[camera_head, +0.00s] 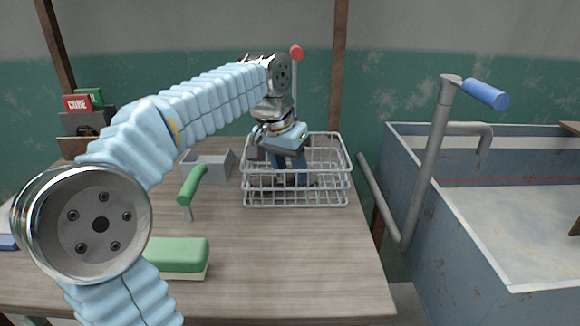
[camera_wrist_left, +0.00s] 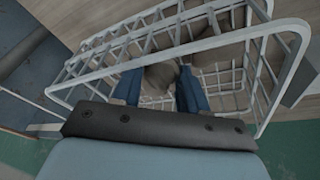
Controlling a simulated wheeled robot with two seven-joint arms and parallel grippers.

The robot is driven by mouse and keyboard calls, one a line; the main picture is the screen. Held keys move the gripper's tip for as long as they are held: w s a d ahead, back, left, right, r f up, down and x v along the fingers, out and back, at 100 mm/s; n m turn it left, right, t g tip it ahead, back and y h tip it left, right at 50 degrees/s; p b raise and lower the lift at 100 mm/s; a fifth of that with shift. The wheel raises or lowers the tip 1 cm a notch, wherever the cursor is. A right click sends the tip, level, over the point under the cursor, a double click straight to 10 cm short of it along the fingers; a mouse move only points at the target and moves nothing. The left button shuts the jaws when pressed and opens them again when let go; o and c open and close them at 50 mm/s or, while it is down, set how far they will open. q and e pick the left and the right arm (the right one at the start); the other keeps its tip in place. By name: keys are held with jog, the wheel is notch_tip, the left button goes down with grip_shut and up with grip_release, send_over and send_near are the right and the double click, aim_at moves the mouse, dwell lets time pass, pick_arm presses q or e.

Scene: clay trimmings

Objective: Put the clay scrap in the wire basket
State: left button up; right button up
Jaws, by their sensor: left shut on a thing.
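The wire basket (camera_head: 297,206) stands on the table, right of its middle, and its white rim (camera_wrist_left: 285,27) fills much of the left wrist view. My left gripper (camera_head: 291,166) points down inside the basket, its blue fingers below the rim. In the left wrist view the fingers (camera_wrist_left: 160,92) are shut on a grey-brown clay scrap (camera_wrist_left: 160,73). Similar grey-brown lumps (camera_wrist_left: 196,20) lie in the basket beyond it. In the head view the scrap is hard to make out behind the wires and fingers. My right gripper is not in view.
A green-handled tool (camera_head: 192,186) and a grey box (camera_head: 214,166) stand left of the basket. A green-topped block (camera_head: 180,257) lies near the front. A blue-grey trough (camera_head: 440,235) with a blue-handled lever (camera_head: 485,93) is at the right. The table's front right is clear.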

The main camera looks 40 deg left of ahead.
pick_arm(q)
jog(key=shift+f, duration=0.15)
jog(key=o, duration=1.1)
jog(key=shift+r+p, duration=0.3)
jog(key=shift+r, duration=0.1)
jog(key=p+v, duration=0.1)
jog(key=v, duration=1.1)
jog(key=shift+r, duration=0.25)
jog(key=shift+d, duration=0.15)
